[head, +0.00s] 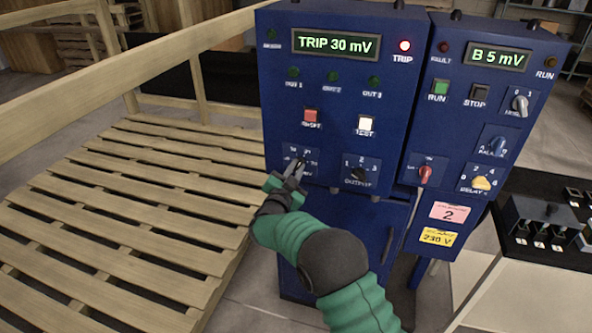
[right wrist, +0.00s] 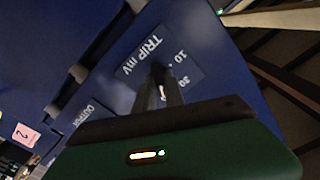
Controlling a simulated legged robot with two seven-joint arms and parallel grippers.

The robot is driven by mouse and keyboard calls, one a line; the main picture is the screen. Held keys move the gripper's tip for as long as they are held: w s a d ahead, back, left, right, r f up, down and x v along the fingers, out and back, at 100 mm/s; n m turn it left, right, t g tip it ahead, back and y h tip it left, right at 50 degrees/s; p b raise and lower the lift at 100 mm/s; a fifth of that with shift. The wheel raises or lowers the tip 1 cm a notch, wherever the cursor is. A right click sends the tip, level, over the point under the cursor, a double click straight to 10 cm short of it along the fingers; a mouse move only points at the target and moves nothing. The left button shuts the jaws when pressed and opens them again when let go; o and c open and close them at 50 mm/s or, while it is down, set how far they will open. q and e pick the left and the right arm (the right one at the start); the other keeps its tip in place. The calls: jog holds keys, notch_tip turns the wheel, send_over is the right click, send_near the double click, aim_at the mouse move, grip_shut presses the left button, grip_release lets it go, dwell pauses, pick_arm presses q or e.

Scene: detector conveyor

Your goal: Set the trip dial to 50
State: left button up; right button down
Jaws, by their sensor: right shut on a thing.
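The blue detector cabinet (head: 335,100) stands in the middle of the head view. Its display (head: 336,45) reads TRIP 30 mV. The trip dial plate (head: 312,155) is at the cabinet's lower left, and the right wrist view shows its label "TRIP mV" with 10 and 30 (right wrist: 150,60). My right gripper (head: 298,168) is at this dial, and its fingers (right wrist: 160,88) are shut on the dial's knob. The fingers hide most of the knob and part of the scale. My left gripper is not in view.
The output dial (head: 358,175) sits just right of the trip dial. A red reset button (head: 310,115) and a white test button (head: 365,125) are above. A second blue panel (head: 470,110) stands at right. A wooden pallet (head: 120,220) lies at left.

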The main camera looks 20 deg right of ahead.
jog(key=shift+a+f, duration=0.15)
jog(key=shift+f, duration=0.3)
jog(key=c, duration=1.4)
grip_release()
jog(key=shift+w, duration=0.15)
jog(key=shift+c, duration=0.2)
jog(key=shift+r, duration=0.2)
jog(key=v, duration=1.7)
jog(key=shift+w, duration=0.1)
